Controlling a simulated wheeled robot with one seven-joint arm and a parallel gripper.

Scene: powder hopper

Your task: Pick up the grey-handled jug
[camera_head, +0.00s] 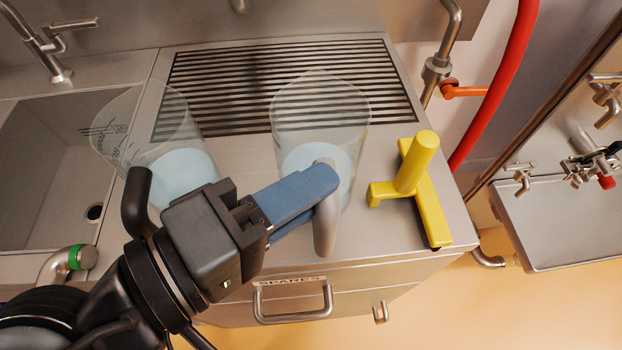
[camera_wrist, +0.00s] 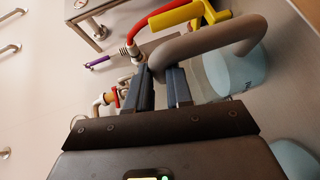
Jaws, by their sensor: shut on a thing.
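The grey-handled jug (camera_head: 320,105) is a clear, tall jug with pale blue contents low inside. It is on the steel counter in front of the slatted drain grille. Its grey handle (camera_head: 325,230) faces the front edge. My gripper (camera_head: 322,182) reaches in from the left with its blue fingers shut on this handle. In the wrist view the curved grey handle (camera_wrist: 215,38) runs to the tips of my gripper (camera_wrist: 160,75), and the jug's wall (camera_wrist: 235,72) shows at the right. I cannot tell whether the jug's base touches the counter.
A second clear jug (camera_head: 145,125) with a black handle (camera_head: 137,205) and pale blue contents stands at the left, close to my gripper. A yellow T-shaped tool (camera_head: 415,180) is just right of the grey-handled jug. A sink (camera_head: 50,170) lies left; a red hose (camera_head: 505,75) hangs right.

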